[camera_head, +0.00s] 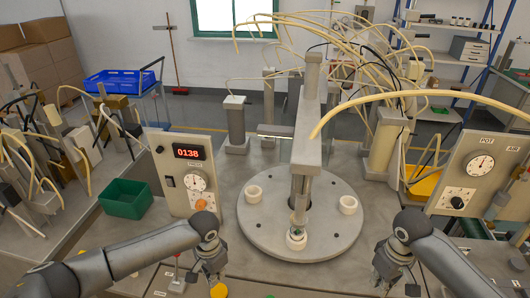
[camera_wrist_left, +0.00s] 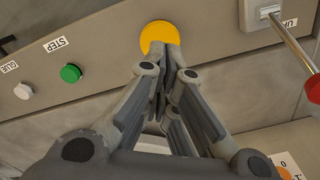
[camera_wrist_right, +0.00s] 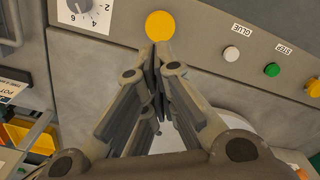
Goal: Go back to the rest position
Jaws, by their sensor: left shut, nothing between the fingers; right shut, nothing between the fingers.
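My left gripper (camera_head: 213,272) is low at the front of the work table in the head view, shut and empty. In the left wrist view its closed fingertips (camera_wrist_left: 165,75) point at a round yellow button (camera_wrist_left: 160,37); that button also shows in the head view (camera_head: 219,290). My right gripper (camera_head: 385,272) is at the front right of the table, shut and empty. In the right wrist view its closed fingertips (camera_wrist_right: 157,52) point at another yellow button (camera_wrist_right: 160,25). I cannot tell whether either gripper touches its button.
A round turntable (camera_head: 270,235) with white ring holders stands between the arms under a grey column. A panel reading 0138 (camera_head: 188,152) is left and a dial panel (camera_head: 475,170) right. A lever with a red knob (camera_wrist_left: 313,90) is beside my left gripper. Green (camera_wrist_left: 70,73) and white buttons are nearby.

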